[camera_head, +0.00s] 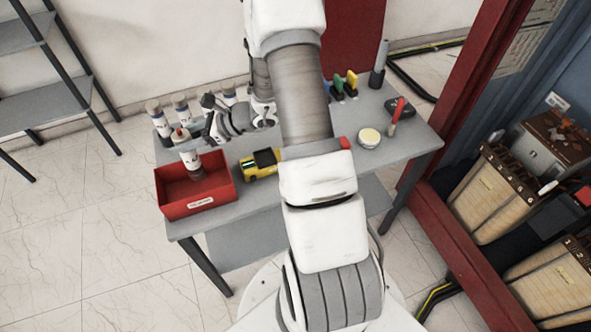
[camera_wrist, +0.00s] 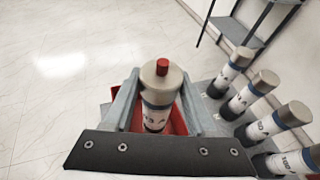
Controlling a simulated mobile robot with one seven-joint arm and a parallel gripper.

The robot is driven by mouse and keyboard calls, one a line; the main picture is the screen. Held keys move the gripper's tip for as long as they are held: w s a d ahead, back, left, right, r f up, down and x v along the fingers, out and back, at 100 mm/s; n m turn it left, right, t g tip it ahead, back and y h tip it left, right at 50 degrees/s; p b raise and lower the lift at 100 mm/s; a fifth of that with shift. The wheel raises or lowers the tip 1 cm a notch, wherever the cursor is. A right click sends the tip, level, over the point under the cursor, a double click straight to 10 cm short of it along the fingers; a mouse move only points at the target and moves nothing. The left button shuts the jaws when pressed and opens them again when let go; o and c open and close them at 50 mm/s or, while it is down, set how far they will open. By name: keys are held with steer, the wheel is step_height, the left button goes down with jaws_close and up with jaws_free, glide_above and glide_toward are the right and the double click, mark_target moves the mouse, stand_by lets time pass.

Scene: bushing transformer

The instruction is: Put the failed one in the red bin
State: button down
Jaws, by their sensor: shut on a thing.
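My gripper (camera_wrist: 158,104) is shut on a white cylinder (camera_wrist: 157,119) with a grey top, a dark band and a small red cap. The held cylinder (camera_head: 190,157) is upright in the head view, at the red bin (camera_head: 197,205). Its lower end appears over or just inside the bin's opening; I cannot tell whether it touches the floor of the bin. The red bin (camera_wrist: 175,122) shows behind and below the cylinder in the wrist view. Several similar cylinders (camera_wrist: 256,90) without a visible red cap stand in a row on the right there.
The bin sits at the grey table's (camera_head: 410,150) front left corner. A round tin (camera_head: 369,138) and a red-handled tool (camera_head: 397,112) are farther right. Standing cylinders (camera_head: 158,118) are behind the bin.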

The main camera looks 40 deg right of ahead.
mark_target(197, 154)
steer(key=shift+f+b, duration=1.9)
steer(key=shift+f, duration=1.2)
steer(key=shift+c, duration=0.7)
jaws_free()
steer(key=v, duration=1.7)
steer(key=shift+s+b, duration=0.25)
steer(key=shift+b, duration=0.05)
steer(key=shift+d, duration=0.1)
